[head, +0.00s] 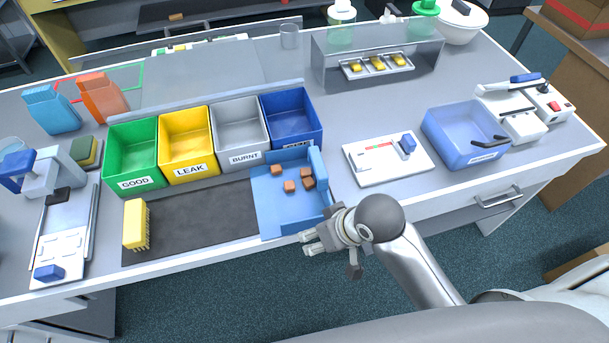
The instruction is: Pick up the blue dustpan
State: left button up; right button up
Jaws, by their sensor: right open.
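The blue dustpan (268,222) lies on the front part of the table, right of the dark mat and in front of the blue bin. Several small brown cubes rest in it. A raised blue part (317,172) stands at its back right. My right gripper (306,243) is open and empty at the dustpan's front right corner, by the table's front edge, its fingers pointing left. Whether it touches the dustpan I cannot tell. The gripper and wrist hide part of that corner. My left gripper is not in view.
Green (136,160), yellow (190,147), grey (241,135) and blue (291,117) bins stand behind the dustpan and mat (190,222). A yellow brush (136,224) lies on the mat's left. A white device (380,165) and a translucent blue tray (465,135) stand to the right.

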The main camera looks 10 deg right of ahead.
jog(key=w+r, duration=0.1)
jog(key=m+g+h, duration=0.2)
jog(key=m+h, duration=0.1)
send_near(318, 161)
jog(key=shift+s+d, duration=0.1)
jog(key=shift+d, duration=0.25)
jog(key=f, duration=0.2)
jog(key=w+f, duration=0.1)
jog(key=f, duration=0.2)
jog(key=shift+f, duration=0.1)
jog(key=f, duration=0.1)
jog(key=f+p, duration=0.1)
jog(key=f, duration=0.2)
jog(key=shift+w+a+p, duration=0.3)
jog(key=shift+a, duration=0.05)
jog(key=shift+w+f, duration=0.15)
jog(key=shift+f, duration=0.45)
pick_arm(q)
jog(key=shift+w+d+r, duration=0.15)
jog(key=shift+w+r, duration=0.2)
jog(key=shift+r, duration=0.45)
pick_arm(e)
grip_shut()
jog(key=shift+r, duration=0.1)
